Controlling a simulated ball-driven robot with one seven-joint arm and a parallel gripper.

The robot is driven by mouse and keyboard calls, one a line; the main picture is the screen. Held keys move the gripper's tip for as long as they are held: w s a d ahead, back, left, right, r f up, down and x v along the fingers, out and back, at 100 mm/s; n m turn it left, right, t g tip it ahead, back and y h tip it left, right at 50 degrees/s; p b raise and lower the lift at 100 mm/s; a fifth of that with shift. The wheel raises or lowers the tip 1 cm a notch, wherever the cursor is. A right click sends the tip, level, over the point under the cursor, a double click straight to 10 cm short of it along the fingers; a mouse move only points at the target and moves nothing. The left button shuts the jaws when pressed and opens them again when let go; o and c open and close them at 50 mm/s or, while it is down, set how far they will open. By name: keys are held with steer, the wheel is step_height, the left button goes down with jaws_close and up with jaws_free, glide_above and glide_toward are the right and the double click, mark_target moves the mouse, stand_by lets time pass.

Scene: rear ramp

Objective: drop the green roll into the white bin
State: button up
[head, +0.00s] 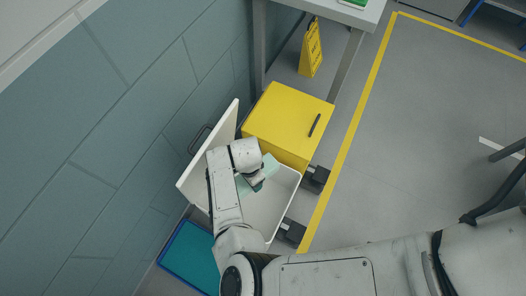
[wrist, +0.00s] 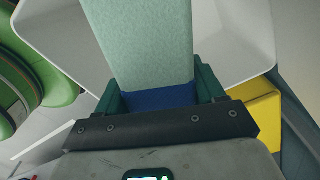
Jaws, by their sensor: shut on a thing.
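The pale green roll (head: 270,164) shows over the open white bin (head: 270,211) in the head view, partly hidden by my arm. My gripper (head: 257,184) is shut on the roll, above the bin's opening. In the wrist view, the roll (wrist: 150,40) stands out from between the dark green fingers of my gripper (wrist: 160,95). The white bin (wrist: 232,45) lies behind it there. How high the roll is above the bin floor I cannot tell.
The bin's white lid (head: 220,142) stands raised by the wall. A yellow bin (head: 285,125) adjoins the white one, and a blue-rimmed teal bin (head: 190,258) is nearer. A yellow floor sign (head: 310,50) stands under a table (head: 345,12). Open floor (head: 430,130) lies right.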

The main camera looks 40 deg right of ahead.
steer(key=shift+f, duration=0.35)
steer(key=o, duration=1.3)
step_height(320, 180, up, 11)
steer(key=shift+f+p, duration=0.1)
steer(key=shift+p, duration=0.45)
